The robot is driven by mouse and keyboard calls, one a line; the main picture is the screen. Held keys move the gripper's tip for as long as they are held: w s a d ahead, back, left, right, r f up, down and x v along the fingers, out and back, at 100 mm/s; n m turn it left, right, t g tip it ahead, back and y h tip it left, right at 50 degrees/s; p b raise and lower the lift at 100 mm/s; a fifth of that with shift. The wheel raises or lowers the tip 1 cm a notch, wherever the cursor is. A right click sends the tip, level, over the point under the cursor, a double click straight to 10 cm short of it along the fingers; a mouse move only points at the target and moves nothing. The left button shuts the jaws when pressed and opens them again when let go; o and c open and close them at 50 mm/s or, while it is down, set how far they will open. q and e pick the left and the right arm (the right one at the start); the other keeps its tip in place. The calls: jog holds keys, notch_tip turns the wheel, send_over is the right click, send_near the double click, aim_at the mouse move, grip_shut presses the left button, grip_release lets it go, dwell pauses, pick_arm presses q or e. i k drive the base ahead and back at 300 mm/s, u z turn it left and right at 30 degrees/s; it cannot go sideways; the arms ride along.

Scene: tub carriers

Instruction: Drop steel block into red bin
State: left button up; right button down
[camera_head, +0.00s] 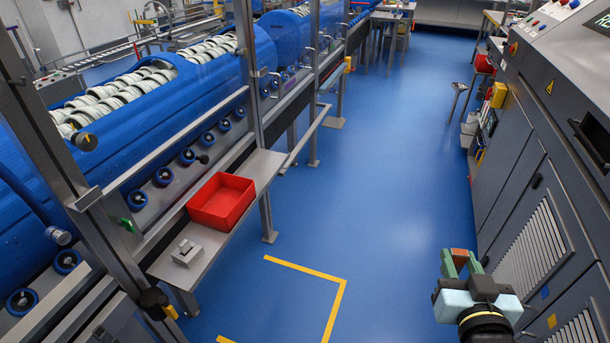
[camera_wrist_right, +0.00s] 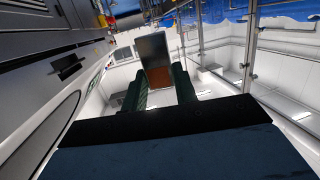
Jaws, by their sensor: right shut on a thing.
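My right gripper (camera_head: 460,258) is at the lower right in the head view, above the blue floor beside the grey cabinets. It is shut on a block (camera_head: 461,255) that looks brownish there. In the right wrist view the block (camera_wrist_right: 153,52) stands up between the dark green fingers, with a grey metallic face and a brown lower part; I take it for the steel block. The red bin (camera_head: 221,202) sits on a metal shelf at left of centre, well apart from the gripper. Its visible inside looks empty. My left gripper is not in view.
A small grey box-like object (camera_head: 187,253) stands on the shelf (camera_head: 262,168) in front of the bin. Metal posts (camera_head: 245,60) rise behind the shelf, along blue machinery. Grey cabinets (camera_head: 535,160) line the right. The blue floor between is clear, with a yellow line marking (camera_head: 340,297).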

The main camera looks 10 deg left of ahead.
aim_at(230, 208)
jog(key=u, duration=1)
jog(key=i, duration=1.1)
jog(key=u, duration=0.9)
